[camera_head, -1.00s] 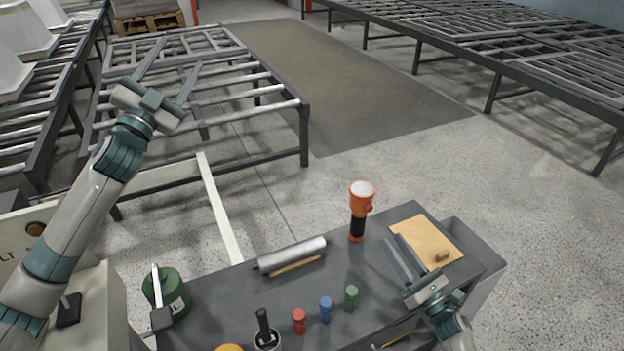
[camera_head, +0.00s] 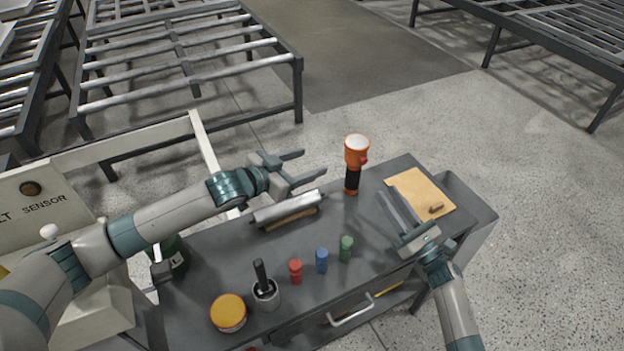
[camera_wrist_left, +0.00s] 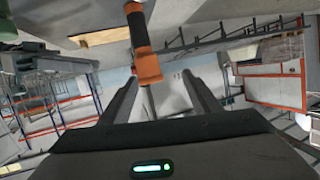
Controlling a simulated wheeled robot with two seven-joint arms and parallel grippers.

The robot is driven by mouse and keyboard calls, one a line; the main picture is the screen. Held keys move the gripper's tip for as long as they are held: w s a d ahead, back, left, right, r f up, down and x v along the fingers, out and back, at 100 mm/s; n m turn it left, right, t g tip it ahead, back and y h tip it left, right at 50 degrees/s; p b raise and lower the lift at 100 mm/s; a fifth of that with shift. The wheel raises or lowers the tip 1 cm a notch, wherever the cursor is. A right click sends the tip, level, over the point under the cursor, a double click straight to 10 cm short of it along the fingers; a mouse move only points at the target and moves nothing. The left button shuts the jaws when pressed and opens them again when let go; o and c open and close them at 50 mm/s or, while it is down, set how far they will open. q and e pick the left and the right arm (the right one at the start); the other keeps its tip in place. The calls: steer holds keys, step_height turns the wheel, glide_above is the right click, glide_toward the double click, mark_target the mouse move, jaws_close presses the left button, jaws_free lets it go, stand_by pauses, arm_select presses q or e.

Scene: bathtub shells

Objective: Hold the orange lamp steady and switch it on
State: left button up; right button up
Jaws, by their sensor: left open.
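The orange lamp (camera_head: 354,152) stands upright on the dark cart, with a white lens on top, a black grip and an orange foot. A small red knob (camera_head: 365,161) sticks out on its right side. My left gripper (camera_head: 314,163) is open and empty, to the left of the lamp and apart from it, with its fingers pointing towards it. My right gripper (camera_head: 387,192) is open and empty over the cart, right of the lamp.
The cart top (camera_head: 215,265) also holds a metal roller (camera_head: 290,207), red (camera_head: 295,271), blue (camera_head: 321,260) and green (camera_head: 346,249) bottles, a cup with a black handle (camera_head: 266,293), a yellow-lidded tin (camera_head: 228,312) and a tan sheet (camera_head: 420,192).

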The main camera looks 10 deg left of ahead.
mark_target(348, 171)
arm_select(q)
steer(key=shift+g, duration=0.7)
steer(key=f, duration=0.1)
steer(key=s+d+f, duration=0.2)
steer(key=f, duration=0.1)
steer(key=shift+w+d, duration=0.1)
steer(key=x, duration=1.7)
steer(key=shift+w+r, duration=0.1)
steer(key=c, duration=1.2)
steer(key=shift+c, duration=0.3)
arm_select(e)
jaws_close()
steer(key=shift+w, duration=0.1)
